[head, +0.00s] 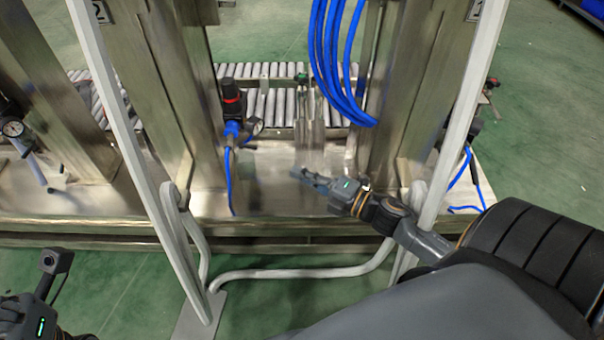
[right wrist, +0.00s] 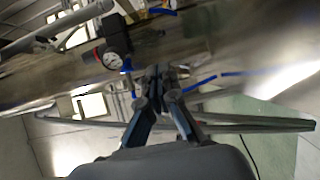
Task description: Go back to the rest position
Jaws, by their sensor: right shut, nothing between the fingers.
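My right gripper (head: 308,178) reaches in from the right in the head view, over the steel table (head: 275,195) between the two steel posts. It is shut and holds nothing. In the right wrist view its fingertips (right wrist: 162,74) meet, with a pressure gauge (right wrist: 112,60) beyond them to the left. Part of my left wrist (head: 40,325) shows at the lower left corner of the head view, over the green floor. Its fingers cannot be made out.
A pale tube frame (head: 290,272) stands in front of the table, and my right forearm passes close to its right upright (head: 455,130). Blue hoses (head: 330,60) hang above the gripper. A regulator (head: 232,100) stands left of it. A roller conveyor (head: 275,105) lies behind.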

